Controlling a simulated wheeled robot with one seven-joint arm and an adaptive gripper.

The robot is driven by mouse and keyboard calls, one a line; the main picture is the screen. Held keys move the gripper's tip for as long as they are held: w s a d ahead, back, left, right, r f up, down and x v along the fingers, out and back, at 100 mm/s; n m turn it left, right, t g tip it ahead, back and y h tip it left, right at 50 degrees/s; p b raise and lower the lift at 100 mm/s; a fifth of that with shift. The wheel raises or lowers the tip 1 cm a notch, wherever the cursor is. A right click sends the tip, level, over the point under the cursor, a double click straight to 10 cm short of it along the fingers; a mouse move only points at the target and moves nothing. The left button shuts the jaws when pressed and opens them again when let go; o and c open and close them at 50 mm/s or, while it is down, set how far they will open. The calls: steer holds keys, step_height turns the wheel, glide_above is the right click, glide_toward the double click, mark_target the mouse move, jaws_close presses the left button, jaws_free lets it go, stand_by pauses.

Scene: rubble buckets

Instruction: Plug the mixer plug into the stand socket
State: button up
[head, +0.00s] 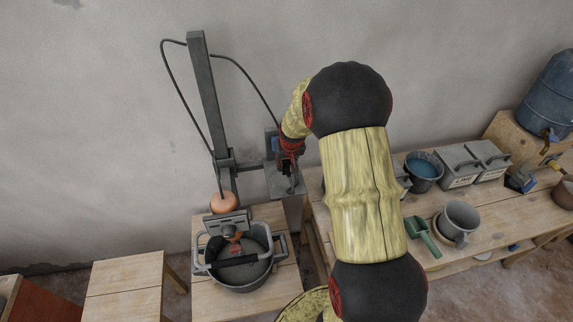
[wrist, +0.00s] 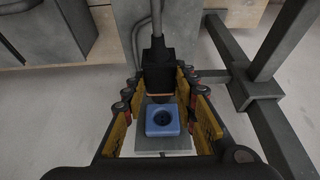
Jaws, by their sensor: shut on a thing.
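The black mixer plug (wrist: 158,68) hangs on its grey cable between the fingers of my gripper (wrist: 160,98) in the wrist view. My gripper is shut on the plug. The blue stand socket (wrist: 163,121), with a round dark recess, shows just below the plug on a grey plate. The plug looks apart from the socket; the exact gap is hard to judge. The plug is not clear there.
The mixer stand (head: 202,90) rises on the left, its cable looping from the top. A black bucket (head: 281,243) stands below it on a wooden table. A workbench (head: 450,260) at right holds a mug (head: 460,217), green scoop (head: 421,238) and several containers.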

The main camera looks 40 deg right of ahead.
steer(key=shift+w+d, duration=0.35)
steer(key=shift+w, duration=0.4)
steer(key=shift+w+d, duration=0.4)
steer(key=shift+w, duration=0.4)
steer(key=shift+w+d, duration=0.35)
steer(key=shift+w, duration=0.4)
steer(key=o, duration=0.6)
steer(key=c, duration=0.6)
jaws_close()
